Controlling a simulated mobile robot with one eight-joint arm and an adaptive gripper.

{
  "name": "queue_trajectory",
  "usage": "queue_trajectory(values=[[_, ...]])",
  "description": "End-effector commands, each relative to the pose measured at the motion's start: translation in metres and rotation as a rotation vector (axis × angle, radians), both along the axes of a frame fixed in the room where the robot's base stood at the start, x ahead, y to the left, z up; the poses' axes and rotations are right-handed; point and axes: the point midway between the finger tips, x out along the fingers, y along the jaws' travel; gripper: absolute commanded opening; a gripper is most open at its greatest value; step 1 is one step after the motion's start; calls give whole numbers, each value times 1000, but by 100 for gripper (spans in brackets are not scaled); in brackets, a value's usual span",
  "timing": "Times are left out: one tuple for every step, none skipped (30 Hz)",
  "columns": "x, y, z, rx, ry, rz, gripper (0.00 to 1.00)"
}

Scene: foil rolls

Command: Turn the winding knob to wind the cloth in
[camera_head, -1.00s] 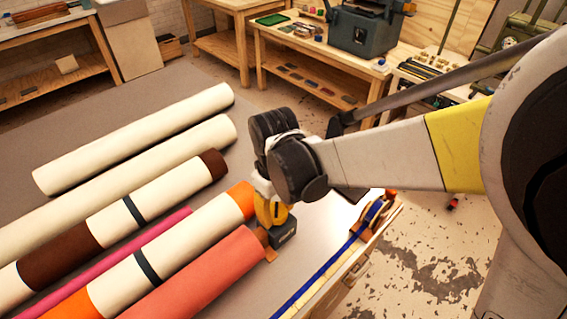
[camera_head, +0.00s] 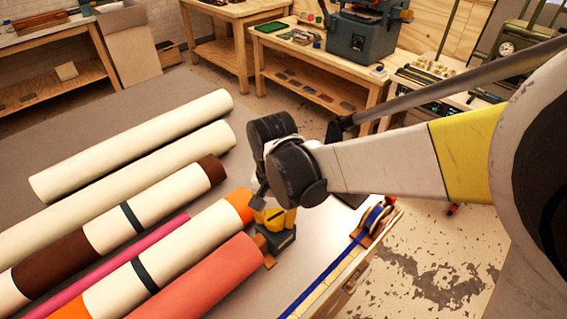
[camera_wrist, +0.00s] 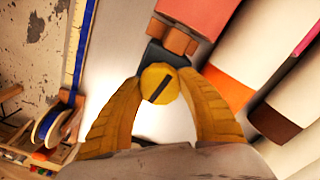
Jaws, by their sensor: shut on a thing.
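The winding knob (camera_wrist: 159,83) is a yellow disc with a dark line slanting across its face. My gripper (camera_wrist: 161,80) has yellow curved fingers, shut on the knob from both sides in the wrist view. A dark grey block (camera_wrist: 163,57) sits behind the knob, next to a wooden bracket (camera_wrist: 176,37) at the end of the coral cloth roll (camera_wrist: 198,14). In the head view my gripper (camera_head: 274,216) is just above the dark block (camera_head: 277,240), by the near end of the coral roll (camera_head: 205,273). The knob is hard to tell from my fingers there.
Cream rolls (camera_head: 135,145), banded rolls (camera_head: 165,190) and a thin pink roll (camera_head: 120,265) lie left of the coral one. A blue ribbon spool (camera_head: 375,218) stands along the table's right edge. Workbenches (camera_head: 310,70) stand behind.

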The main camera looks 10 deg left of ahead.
Motion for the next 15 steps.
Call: queue_trajectory(values=[[-1,0,-1,-1,1,-40,14],[0,0,-1,-1,1,-66,14],[-1,0,-1,-1,1,-98,14],[-1,0,-1,-1,1,-123,14],[-1,0,-1,-1,1,-145,14],[-1,0,-1,-1,1,-174,14],[-1,0,-1,-1,1,-195,14],[-1,0,-1,-1,1,-216,14],[-1,0,-1,-1,1,-240,14],[-1,0,-1,-1,1,-257,14],[-1,0,-1,-1,1,-274,14],[-1,0,-1,-1,1,-293,14],[-1,0,-1,-1,1,-308,14],[-1,0,-1,-1,1,-319,14],[-1,0,-1,-1,1,-335,14]])
